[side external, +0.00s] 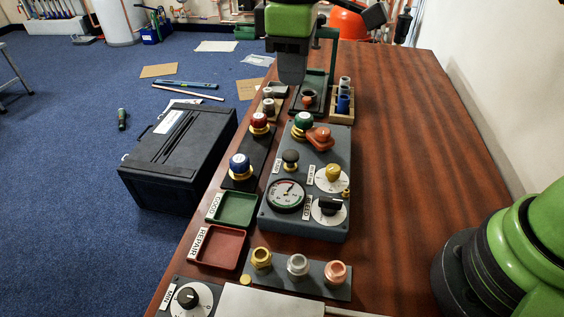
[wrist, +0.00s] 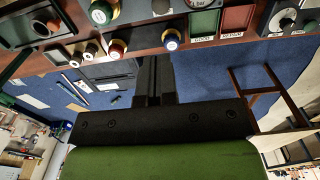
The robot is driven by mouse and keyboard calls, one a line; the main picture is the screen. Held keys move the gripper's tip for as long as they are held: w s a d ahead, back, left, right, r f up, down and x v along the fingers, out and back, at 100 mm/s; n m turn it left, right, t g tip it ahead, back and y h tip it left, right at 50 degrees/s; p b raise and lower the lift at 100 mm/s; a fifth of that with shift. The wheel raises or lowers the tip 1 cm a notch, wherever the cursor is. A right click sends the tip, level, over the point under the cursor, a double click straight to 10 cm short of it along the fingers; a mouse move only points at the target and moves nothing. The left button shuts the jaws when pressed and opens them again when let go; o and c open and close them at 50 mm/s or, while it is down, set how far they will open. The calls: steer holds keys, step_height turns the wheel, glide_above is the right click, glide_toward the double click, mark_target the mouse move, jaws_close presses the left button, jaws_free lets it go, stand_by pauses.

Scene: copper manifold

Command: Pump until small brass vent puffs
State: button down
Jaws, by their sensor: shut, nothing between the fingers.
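The grey manifold box (side external: 335,228) stands on the wooden table. On it are a round gauge (side external: 286,195), a black knob with a brass collar (side external: 290,160), a yellow knob (side external: 333,173) on a white dial and a black knob (side external: 330,205) on another. A small brass fitting (side external: 346,193) sits at the box's right edge; no puff shows there. Green (side external: 303,121) and orange (side external: 319,138) knobs stand at the far end. My gripper (side external: 292,80) is shut and empty above the table's far part. It also shows in the wrist view (wrist: 154,62).
Red (side external: 259,121) and blue (side external: 240,163) knobs stand on a dark strip left of the box. Green (side external: 234,222) and red (side external: 240,247) trays lie nearer, beside several metal fittings (side external: 298,265). Racks with cylinders (side external: 344,102) stand at the back.

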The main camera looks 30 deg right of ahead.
mark_target(292, 154)
step_height(292, 154, down, 14)
stand_by(0.8)
step_height(292, 154, down, 2)
stand_by(0.5)
steer(key=shift+s+d+f, duration=0.1)
steer(key=shift+s, duration=0.05)
stand_by(0.6)
step_height(292, 154, up, 14)
steer(key=shift+w+r, duration=0.2)
steer(key=shift+r, duration=0.05)
stand_by(0.3)
